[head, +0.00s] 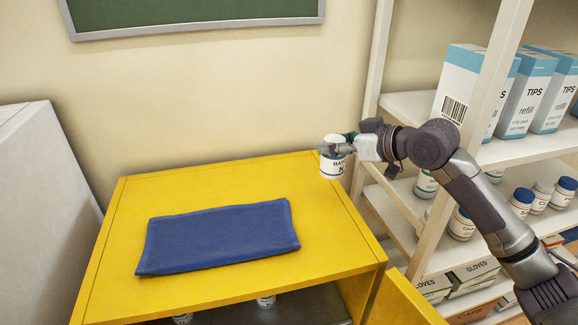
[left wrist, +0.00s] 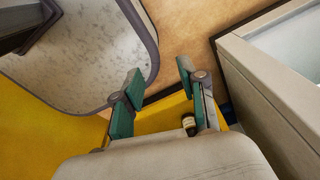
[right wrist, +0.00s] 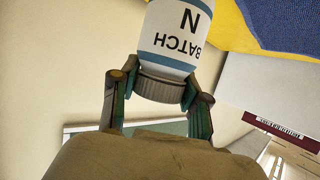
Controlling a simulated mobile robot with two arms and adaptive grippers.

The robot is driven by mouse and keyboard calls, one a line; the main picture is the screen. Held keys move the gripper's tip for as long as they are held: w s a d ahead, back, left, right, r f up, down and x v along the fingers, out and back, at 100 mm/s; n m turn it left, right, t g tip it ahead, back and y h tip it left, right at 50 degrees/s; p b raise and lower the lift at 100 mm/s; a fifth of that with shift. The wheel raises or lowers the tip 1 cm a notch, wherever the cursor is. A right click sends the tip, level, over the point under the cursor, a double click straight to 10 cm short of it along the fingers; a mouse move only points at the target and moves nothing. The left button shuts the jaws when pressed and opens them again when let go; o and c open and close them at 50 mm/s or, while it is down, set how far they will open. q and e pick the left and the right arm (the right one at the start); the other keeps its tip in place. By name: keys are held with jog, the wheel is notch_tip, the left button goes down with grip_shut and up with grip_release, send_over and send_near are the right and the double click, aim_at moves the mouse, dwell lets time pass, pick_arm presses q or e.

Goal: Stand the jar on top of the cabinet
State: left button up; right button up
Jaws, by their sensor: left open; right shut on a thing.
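The jar (head: 331,166) is white with a blue-banded "BATCH N" label and a grey lid. My right gripper (head: 338,147) is shut on it at the lid; the right wrist view shows the fingers on both sides of the lid (right wrist: 162,90). In the head view the jar is upright and overlaps the back right edge of the yellow cabinet (head: 190,187). I cannot tell whether its base touches the top. My left gripper (left wrist: 158,74) is open and empty in the left wrist view; it is outside the head view.
A folded blue cloth (head: 218,238) covers the middle of the cabinet top. The cabinet's front is open, with jars (head: 266,301) inside and its door (head: 402,304) swung out. White shelves (head: 410,104) with boxes and jars stand close on the right. Bare top surrounds the cloth.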

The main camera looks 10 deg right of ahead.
jog(key=x, duration=0.2)
jog(key=shift+w+f+p, duration=0.1)
jog(key=shift+w+p, duration=0.2)
jog(key=shift+w, duration=0.05)
jog(key=w+f+p, duration=0.1)
jog(key=f, duration=0.1)
jog(key=w+a+f, duration=0.1)
jog(key=w+f, duration=0.1)
jog(key=f, duration=0.1)
jog(key=w+f+p, duration=0.1)
jog(key=w+f, duration=0.1)
jog(key=shift+a+f+p, duration=0.2)
jog(key=shift+a+p, duration=0.15)
jog(key=shift+a, duration=0.05)
jog(key=shift+f, duration=0.4)
jog(key=o, duration=1)
jog(key=shift+o, duration=1)
pick_arm(q)
jog(key=r, duration=0.3)
jog(key=shift+w+d+r, duration=0.2)
jog(key=shift+w+r, duration=0.15)
jog(key=shift+w, duration=0.05)
pick_arm(e)
jog(key=shift+r, duration=0.1)
